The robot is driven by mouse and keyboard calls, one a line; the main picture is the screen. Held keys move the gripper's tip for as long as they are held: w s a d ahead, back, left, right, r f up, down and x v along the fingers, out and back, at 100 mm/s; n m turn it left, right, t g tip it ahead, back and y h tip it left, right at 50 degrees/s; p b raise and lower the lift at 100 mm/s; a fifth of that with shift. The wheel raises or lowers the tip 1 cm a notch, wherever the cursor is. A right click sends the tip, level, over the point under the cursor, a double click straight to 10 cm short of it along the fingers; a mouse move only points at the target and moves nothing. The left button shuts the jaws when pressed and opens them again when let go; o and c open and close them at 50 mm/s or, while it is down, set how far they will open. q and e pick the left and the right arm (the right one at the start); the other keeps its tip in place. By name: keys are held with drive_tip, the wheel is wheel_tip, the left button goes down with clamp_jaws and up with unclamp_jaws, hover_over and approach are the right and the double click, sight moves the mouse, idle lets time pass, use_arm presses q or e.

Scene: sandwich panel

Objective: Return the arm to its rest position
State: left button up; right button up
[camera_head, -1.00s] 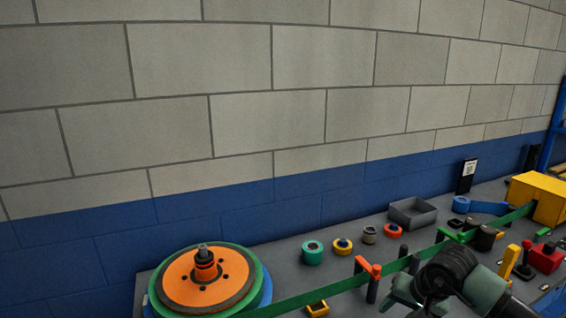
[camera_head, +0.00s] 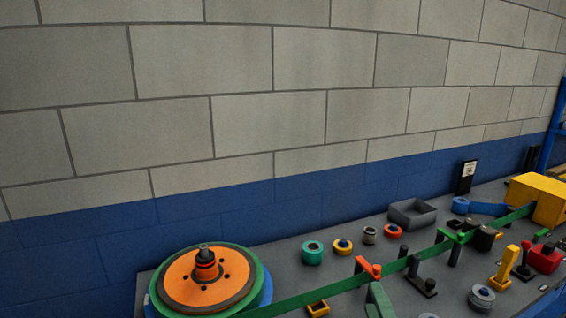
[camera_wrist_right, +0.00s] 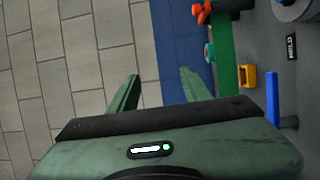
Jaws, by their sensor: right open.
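My right gripper (camera_head: 378,300) shows only as a grey-green finger at the bottom edge of the head view, in front of the green strip (camera_head: 325,292). In the right wrist view the gripper (camera_wrist_right: 160,88) has its two fingers spread apart, with nothing between them. The wall and part of the bench lie beyond them in that view. The rest of the right arm is out of the head view. My left gripper is not in view.
The bench holds an orange and green reel (camera_head: 190,285) at left, a red-topped post (camera_head: 368,267), a grey open bin (camera_head: 412,213) and a yellow block (camera_head: 538,198). Several small rolls stand behind the strip. A block wall (camera_head: 200,125) rises behind.

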drive_tip(key=s+d+f+m+g+h, duration=0.1)
drive_tip(key=s+d+f+m+g, duration=0.1)
drive_tip(key=s+f+m+g, duration=0.4)
drive_tip(key=s+d+f+m+g+h, duration=0.1)
drive_tip(key=s+d+f+m+g, duration=0.15)
drive_tip(key=s+f+m, duration=0.45)
drive_tip(key=s+a+f+m+g+y, duration=0.1)
drive_tip(key=s+f+m+g, duration=0.15)
drive_tip(key=s+f, duration=0.35)
drive_tip(key=s+a+f+m+g+y, duration=0.15)
drive_tip(key=s+f+g, duration=0.25)
drive_tip(key=s, duration=0.4)
wheel_tip(320, 180, down, 25)
drive_tip(key=s+g, duration=0.1)
drive_tip(key=s+d+f+n+g, duration=0.1)
drive_tip(key=s+d+f, duration=0.2)
drive_tip(key=s+f, duration=1.3)
drive_tip(key=shift+s+f+h, duration=0.3)
drive_tip(key=shift+s+h, duration=0.15)
drive_tip(key=shift+s, duration=0.1)
